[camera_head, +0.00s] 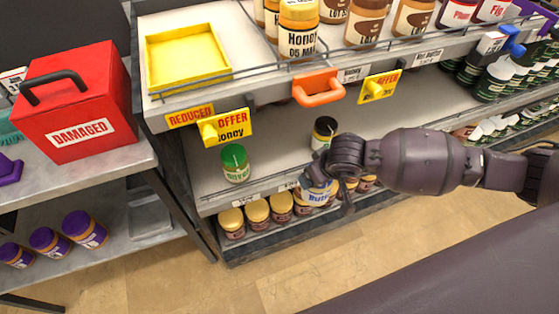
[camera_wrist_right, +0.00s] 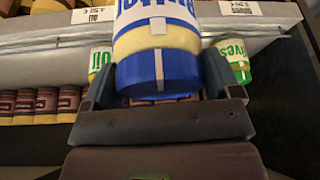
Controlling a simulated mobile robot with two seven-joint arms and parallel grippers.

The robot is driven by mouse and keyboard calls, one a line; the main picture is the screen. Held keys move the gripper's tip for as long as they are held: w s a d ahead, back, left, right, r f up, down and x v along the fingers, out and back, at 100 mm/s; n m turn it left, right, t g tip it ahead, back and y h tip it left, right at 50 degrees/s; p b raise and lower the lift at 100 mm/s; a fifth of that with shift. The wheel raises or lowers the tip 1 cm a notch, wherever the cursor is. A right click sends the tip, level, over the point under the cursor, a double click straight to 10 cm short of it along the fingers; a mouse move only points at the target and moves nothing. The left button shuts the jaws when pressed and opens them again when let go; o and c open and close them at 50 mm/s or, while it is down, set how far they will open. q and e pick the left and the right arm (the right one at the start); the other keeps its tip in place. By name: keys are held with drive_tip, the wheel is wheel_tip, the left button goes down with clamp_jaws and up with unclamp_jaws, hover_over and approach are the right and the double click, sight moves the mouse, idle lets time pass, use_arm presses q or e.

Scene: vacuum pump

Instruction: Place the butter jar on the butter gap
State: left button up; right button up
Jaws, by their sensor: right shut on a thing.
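The butter jar (camera_head: 318,193), with a blue and white label, is held by my right gripper (camera_head: 333,188) at the front of the lower shelves. In the right wrist view, my right gripper (camera_wrist_right: 157,84) has one finger on each side of the butter jar (camera_wrist_right: 155,45), around its blue end. My wrist hides part of the jar in the head view. I cannot make out the butter gap or whether the jar touches a shelf. My left gripper is not in view.
A green-lidded jar (camera_head: 235,163) and a dark-lidded jar (camera_head: 325,132) stand on the middle shelf (camera_head: 275,160). Several yellow-lidded jars (camera_head: 257,211) line the bottom shelf. An orange handle (camera_head: 318,88) sticks out above. A red "DAMAGED" box (camera_head: 75,100) stands left.

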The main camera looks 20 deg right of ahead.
drive_tip(key=shift+w+f, duration=0.15)
drive_tip(key=shift+f, duration=0.3)
drive_tip(key=w+a+f+b, duration=0.2)
drive_tip(key=w, duration=0.6)
drive_tip(key=w+a+f+b, duration=0.1)
drive_tip(key=w+b, duration=0.1)
drive_tip(key=w, duration=0.7)
drive_tip(key=shift+w+a+f, duration=0.15)
drive_tip(key=shift+a+f, duration=0.2)
drive_tip(key=shift+a, duration=0.05)
drive_tip(key=o, duration=1.4)
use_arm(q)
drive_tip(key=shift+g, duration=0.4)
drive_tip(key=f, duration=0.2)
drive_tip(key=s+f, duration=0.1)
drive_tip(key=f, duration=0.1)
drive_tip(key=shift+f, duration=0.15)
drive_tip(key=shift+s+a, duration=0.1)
